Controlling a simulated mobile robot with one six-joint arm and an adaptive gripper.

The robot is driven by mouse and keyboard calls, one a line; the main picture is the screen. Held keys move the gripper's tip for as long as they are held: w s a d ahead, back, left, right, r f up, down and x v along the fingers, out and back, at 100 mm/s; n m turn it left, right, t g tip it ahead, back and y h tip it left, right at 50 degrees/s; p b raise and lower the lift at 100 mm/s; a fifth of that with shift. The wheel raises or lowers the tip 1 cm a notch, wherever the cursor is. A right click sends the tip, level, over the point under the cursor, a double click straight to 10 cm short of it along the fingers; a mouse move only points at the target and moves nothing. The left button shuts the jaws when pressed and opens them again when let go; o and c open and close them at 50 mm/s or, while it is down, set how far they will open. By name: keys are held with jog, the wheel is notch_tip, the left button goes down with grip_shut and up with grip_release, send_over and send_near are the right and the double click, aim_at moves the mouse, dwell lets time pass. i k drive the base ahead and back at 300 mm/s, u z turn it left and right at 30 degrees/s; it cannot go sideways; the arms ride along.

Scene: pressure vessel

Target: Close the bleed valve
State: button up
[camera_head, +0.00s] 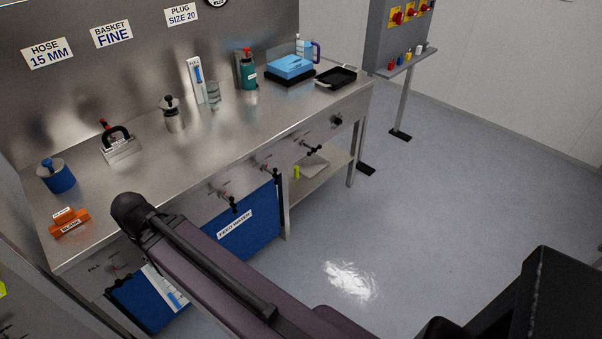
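A partly hidden fitting (116,268) is at the near left end. My arm crosses the lower middle, in front of part of the bench. My gripper is not in view.
The steel bench top (230,130) holds an orange block (70,226), a blue pot (58,177), a green bottle (248,72) and a black tray (336,77). A blue feed water tank (240,225) stands below. A grey switch panel (395,35) stands behind. The floor (450,190) at right is clear.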

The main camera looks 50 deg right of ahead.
aim_at(275, 175)
jog(key=z, duration=1.4)
jog(key=k, duration=1)
jog(key=i, duration=0.65)
